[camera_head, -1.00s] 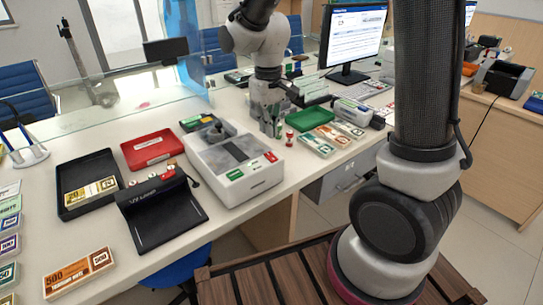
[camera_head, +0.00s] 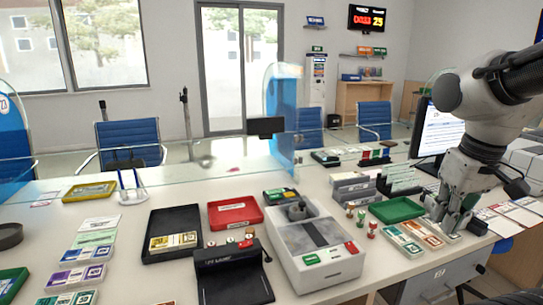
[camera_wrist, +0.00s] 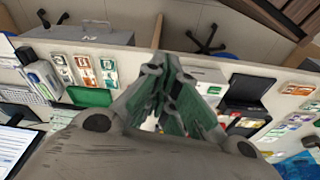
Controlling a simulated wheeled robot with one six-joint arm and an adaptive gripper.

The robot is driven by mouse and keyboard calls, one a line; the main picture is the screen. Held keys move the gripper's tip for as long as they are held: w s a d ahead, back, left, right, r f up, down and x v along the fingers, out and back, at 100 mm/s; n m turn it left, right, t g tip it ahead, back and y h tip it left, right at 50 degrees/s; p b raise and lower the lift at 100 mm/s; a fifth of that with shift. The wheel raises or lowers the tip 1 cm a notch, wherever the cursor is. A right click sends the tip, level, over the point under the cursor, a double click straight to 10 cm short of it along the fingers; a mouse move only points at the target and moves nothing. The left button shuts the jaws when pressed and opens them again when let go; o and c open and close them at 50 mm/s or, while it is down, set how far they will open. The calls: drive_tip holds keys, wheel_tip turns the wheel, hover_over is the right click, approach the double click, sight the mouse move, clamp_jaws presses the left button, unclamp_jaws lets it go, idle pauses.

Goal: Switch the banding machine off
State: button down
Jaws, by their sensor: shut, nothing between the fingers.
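The banding machine (camera_head: 330,268) is a pale box with a dark grey top, standing on the counter near the middle of the head view. Its front edge has a red switch (camera_head: 351,247) and a green one (camera_head: 311,259). I cannot tell which state it is in. My gripper (camera_head: 440,226) is to the right of the machine, apart from it, pointing down by the banknote bundles. In the wrist view my gripper (camera_wrist: 168,66) has its fingers together, with nothing held, and part of the machine (camera_wrist: 207,74) shows beside them.
A green tray (camera_head: 397,209) and banknote bundles (camera_head: 402,241) lie between the machine and my gripper. Small stamps (camera_head: 372,229) stand right of the machine. A glass screen (camera_head: 200,175) runs behind.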

drive_tip(key=s+d+r+t, duration=0.1)
drive_tip(key=s+d+r+m+t, duration=0.1)
drive_tip(key=d+r, duration=0.1)
drive_tip(key=shift+s+r, duration=0.25)
drive_tip(key=shift+s, duration=0.15)
drive_tip(key=shift+a, duration=0.1)
drive_tip(key=w+a+f+n+g, duration=0.1)
drive_tip(key=w+a+f+n, duration=0.2)
drive_tip(key=w+a+n, duration=0.4)
drive_tip(key=w+a+f+n+g, duration=0.1)
drive_tip(key=w+a+f+n, duration=0.2)
drive_tip(key=w+a+n, duration=0.5)
drive_tip(key=w+n, duration=0.1)
drive_tip(key=n, duration=0.5)
drive_tip(key=shift+w+a+f+g, duration=0.2)
drive_tip(key=shift+a+g, duration=0.1)
